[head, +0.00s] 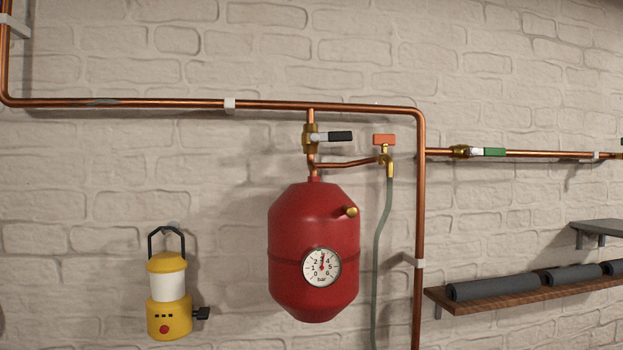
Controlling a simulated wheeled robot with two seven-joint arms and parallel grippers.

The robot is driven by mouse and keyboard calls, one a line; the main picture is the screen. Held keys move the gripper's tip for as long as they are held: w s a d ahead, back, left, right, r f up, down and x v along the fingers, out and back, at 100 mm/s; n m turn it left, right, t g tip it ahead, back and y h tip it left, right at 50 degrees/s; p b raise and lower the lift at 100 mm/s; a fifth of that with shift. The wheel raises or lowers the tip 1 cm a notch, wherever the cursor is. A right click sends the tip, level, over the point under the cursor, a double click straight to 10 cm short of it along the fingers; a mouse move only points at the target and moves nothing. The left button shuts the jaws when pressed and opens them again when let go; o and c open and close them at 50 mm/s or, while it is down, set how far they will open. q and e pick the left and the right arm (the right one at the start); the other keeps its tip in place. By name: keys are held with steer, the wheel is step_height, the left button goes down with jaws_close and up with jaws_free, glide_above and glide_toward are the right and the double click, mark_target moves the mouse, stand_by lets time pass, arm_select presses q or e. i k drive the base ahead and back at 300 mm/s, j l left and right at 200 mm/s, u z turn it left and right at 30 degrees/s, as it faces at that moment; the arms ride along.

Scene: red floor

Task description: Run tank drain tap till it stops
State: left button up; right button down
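A red tank (290,225) with a brass valve stub (351,211) hangs on the white brick wall. Its round gauge (320,267) is marked in bar, and the needle points nearly straight up, around 3. The drain tap (389,166) is brass with an orange handle (384,139), on a short copper branch to the right above the tank. The handle lies level across the tap's top. A grey-green hose (377,250) runs down from its spout; its lower end is out of frame. I cannot tell if water flows. Neither gripper is in view.
A black-lever valve (340,136) sits on the pipe above the tank, lever pointing right. A green-lever valve (488,152) is on the right-hand pipe. A yellow lantern (168,316) hangs at left. A wooden shelf (530,294) with dark rolls juts out at right.

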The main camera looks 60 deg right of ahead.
mark_target(384, 141)
steer(key=z, duration=2.4)
steer(key=u, duration=0.35)
steer(key=i+l+u, duration=0.1)
steer(key=l+u, duration=0.2)
steer(key=i+l+u, duration=0.1)
steer(key=l+u, duration=0.2)
steer(key=i+l+u, duration=0.1)
steer(key=l, duration=0.75)
steer(key=i+l+u, duration=0.1)
steer(key=l, duration=0.75)
